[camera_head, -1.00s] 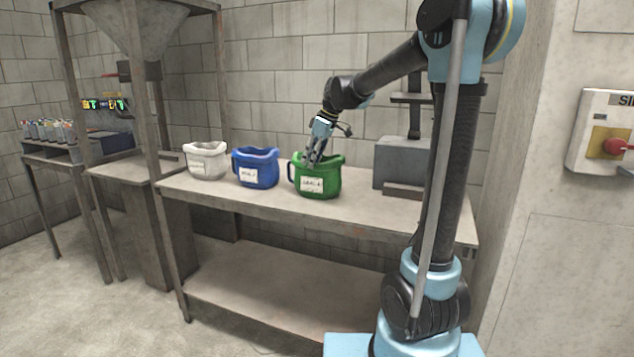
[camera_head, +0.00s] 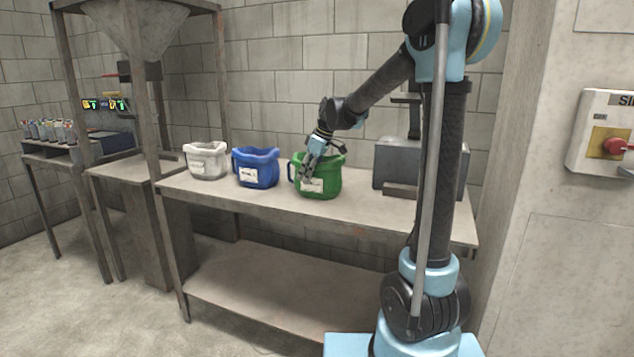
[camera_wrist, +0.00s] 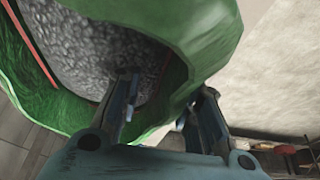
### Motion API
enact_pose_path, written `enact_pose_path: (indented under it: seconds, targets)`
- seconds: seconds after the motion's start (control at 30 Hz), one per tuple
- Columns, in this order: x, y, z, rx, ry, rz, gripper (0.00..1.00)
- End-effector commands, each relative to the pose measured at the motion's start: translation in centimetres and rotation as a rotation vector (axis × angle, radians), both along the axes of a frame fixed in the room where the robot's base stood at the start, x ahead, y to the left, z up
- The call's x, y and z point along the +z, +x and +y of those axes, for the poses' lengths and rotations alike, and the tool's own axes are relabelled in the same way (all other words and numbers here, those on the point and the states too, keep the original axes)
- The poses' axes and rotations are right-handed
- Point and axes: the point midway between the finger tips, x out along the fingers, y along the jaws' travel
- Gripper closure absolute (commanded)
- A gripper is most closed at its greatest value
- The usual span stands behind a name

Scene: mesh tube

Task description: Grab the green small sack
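The green small sack (camera_head: 328,181) stands open and upright on the table, with a white label on its front and a strap on its left side. In the wrist view the green sack (camera_wrist: 205,30) holds grey granular material. My gripper (camera_head: 307,179) points down at the sack's front rim. In the wrist view my gripper (camera_wrist: 165,105) is open, one finger over the sack's mouth and the other outside its wall. The green rim lies between the fingers; I cannot tell whether either finger touches it.
A blue sack (camera_head: 262,168) and a white sack (camera_head: 206,162) stand to the left on the same table (camera_head: 235,196). A grey machine (camera_head: 400,165) stands just right of the green sack. The table's front strip is clear.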

Motion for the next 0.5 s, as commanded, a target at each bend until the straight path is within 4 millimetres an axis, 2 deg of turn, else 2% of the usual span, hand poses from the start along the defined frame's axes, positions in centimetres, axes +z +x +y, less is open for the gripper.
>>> enact_pose_path:
  seconds: [0.5]
  targets:
    - [-0.45,0.02,-0.02,0.0,0.0,0.0,0.7]
